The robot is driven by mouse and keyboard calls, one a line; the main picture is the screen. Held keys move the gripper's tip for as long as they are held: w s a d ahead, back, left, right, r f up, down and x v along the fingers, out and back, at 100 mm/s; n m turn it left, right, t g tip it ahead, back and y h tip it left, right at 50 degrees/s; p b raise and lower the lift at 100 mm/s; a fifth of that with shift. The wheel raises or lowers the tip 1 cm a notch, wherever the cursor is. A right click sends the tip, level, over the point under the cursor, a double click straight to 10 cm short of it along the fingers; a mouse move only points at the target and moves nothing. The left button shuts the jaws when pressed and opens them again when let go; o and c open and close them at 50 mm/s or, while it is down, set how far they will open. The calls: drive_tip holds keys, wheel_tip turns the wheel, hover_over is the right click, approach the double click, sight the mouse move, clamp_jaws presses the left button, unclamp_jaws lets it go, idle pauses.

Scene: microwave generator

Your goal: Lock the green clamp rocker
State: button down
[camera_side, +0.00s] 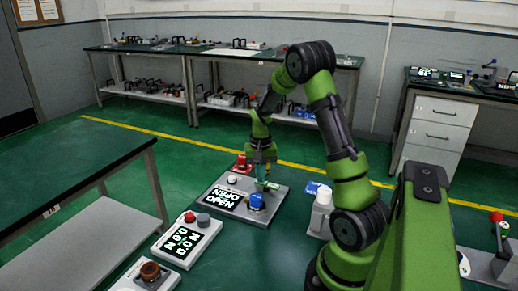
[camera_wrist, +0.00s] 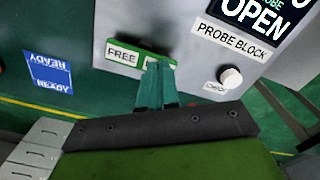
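The green clamp rocker (camera_wrist: 122,56) is on the grey probe block panel. Its left end reads FREE in the wrist view; the lettering on its right end is mostly hidden behind my fingers. In the side view the rocker (camera_side: 268,185) shows as a small green piece beside the blue knob. My gripper (camera_wrist: 158,68) has its two teal fingers side by side, shut with nothing seen between them. The fingertips overlap the rocker's right half; I cannot tell whether they touch it. In the side view my gripper (camera_side: 263,178) points down just above the rocker.
The probe block (camera_side: 222,212) has a display reading OPEN, a white button (camera_wrist: 230,77), a blue knob (camera_side: 256,201) and a red part (camera_side: 242,163). A blue READY label (camera_wrist: 49,72) lies left in the wrist view. A meter box (camera_side: 187,241) stands in front; a white device (camera_side: 321,212) stands right.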

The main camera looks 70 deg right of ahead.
drive_tip(key=shift+f, duration=0.25)
drive_tip(key=shift+r, duration=3.6)
drive_tip(key=s+a+r+n+t, duration=0.2)
drive_tip(key=a+r, duration=0.2)
drive_tip(key=a, duration=0.5)
drive_tip(key=s+a+r+n+t+y, duration=0.1)
drive_tip(key=s+a+r+n+t, duration=0.1)
drive_tip(key=a, duration=0.8)
drive_tip(key=s+a+r+n+t+y, duration=0.1)
drive_tip(key=s+a+r+n+t, duration=0.2)
drive_tip(key=a+r, duration=0.4)
drive_tip(key=s+a+n, duration=0.1)
drive_tip(key=a, duration=0.2)
drive_tip(key=shift+s+a, duration=0.15)
